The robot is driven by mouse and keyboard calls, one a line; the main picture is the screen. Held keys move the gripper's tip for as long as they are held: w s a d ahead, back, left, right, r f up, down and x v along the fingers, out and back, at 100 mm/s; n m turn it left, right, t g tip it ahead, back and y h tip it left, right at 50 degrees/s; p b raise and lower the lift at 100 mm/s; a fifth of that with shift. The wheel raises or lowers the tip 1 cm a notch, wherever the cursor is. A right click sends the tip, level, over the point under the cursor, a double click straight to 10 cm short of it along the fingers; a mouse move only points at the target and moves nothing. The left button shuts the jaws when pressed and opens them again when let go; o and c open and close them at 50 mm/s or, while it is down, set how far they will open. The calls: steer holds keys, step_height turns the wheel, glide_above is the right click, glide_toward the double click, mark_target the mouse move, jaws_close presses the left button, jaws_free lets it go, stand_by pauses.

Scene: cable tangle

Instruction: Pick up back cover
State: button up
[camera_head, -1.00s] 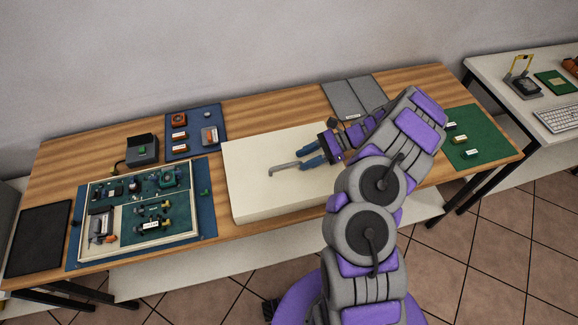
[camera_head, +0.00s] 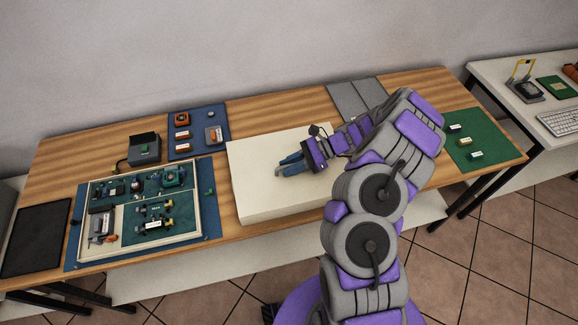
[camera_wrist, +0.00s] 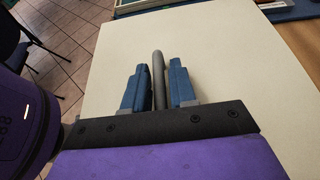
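A large cream slab (camera_head: 250,190) lies on the wooden table in the head view; it also fills most of the wrist view (camera_wrist: 235,60). I take it for the back cover. A grey bar handle (camera_wrist: 158,75) is on its top. My gripper (camera_head: 286,166) is low over the slab's top, its two blue fingers pointing left along the bar. In the wrist view, the fingers (camera_wrist: 159,85) stand on either side of the bar, with narrow gaps. The gripper looks open around the bar. My gripper and arm hide most of the handle in the head view.
A tray of circuit parts (camera_head: 190,230) sits on a blue mat to the left. A smaller blue mat (camera_head: 208,148) with small parts lies behind it. A green mat (camera_head: 485,158) with small blocks is at the right. A grey flat panel (camera_head: 345,95) lies behind my arm.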

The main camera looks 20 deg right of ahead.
steer(key=shift+c, duration=1.4)
steer(key=shift+d, duration=0.15)
jaws_close()
steer(key=shift+d, duration=0.45)
steer(key=shift+a, duration=0.2)
